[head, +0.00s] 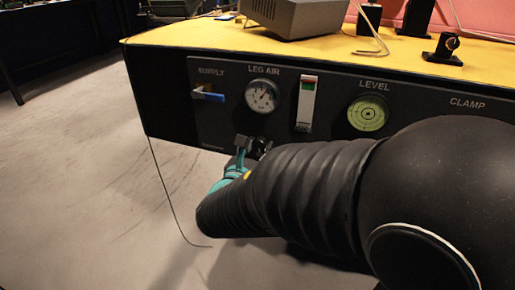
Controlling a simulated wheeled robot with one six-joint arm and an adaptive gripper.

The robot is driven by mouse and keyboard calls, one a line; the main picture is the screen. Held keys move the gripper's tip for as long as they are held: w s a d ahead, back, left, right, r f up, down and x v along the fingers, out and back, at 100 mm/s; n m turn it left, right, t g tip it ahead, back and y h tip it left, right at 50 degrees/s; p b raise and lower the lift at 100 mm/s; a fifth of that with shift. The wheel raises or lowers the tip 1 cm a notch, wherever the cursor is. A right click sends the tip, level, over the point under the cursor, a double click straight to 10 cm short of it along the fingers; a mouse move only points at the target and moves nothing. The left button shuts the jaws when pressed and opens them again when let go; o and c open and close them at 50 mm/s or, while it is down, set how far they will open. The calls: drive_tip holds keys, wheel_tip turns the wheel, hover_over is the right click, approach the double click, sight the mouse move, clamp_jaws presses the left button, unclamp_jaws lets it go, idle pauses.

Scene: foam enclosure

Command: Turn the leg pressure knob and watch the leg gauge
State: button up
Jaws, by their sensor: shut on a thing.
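The leg gauge (262,96) is a round white dial under the words LEG AIR on the black front panel. Its needle shows, but the reading is too small to tell. The dark leg pressure knob (262,144) is below the gauge, mostly hidden by my gripper. My gripper (250,146) is at the panel's lower edge, shut on the knob. My black sleeved arm comes in from the right and covers the lower right of the panel.
A blue-handled SUPPLY valve (208,96) is left of the gauge. A red-green indicator (307,103) and a green bubble level (368,113) are to the right. A grey box (297,15) stands on the yellow top (200,36).

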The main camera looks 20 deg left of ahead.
drive_tip(key=shift+f+b, duration=0.15)
drive_tip(key=shift+b, duration=0.15)
drive_tip(key=m+b, duration=0.2)
drive_tip(key=b, duration=0.2)
drive_tip(key=shift+f+m, duration=0.15)
drive_tip(key=shift+m, duration=0.25)
drive_tip(key=m+b, duration=0.2)
drive_tip(key=b, duration=0.1)
drive_tip(key=shift+r+m+b, duration=0.25)
drive_tip(key=shift+m+b, duration=0.55)
drive_tip(key=shift+b, duration=0.2)
drive_tip(key=shift+a+r, duration=0.1)
drive_tip(key=o, duration=1.1)
drive_tip(key=shift+o, duration=0.2)
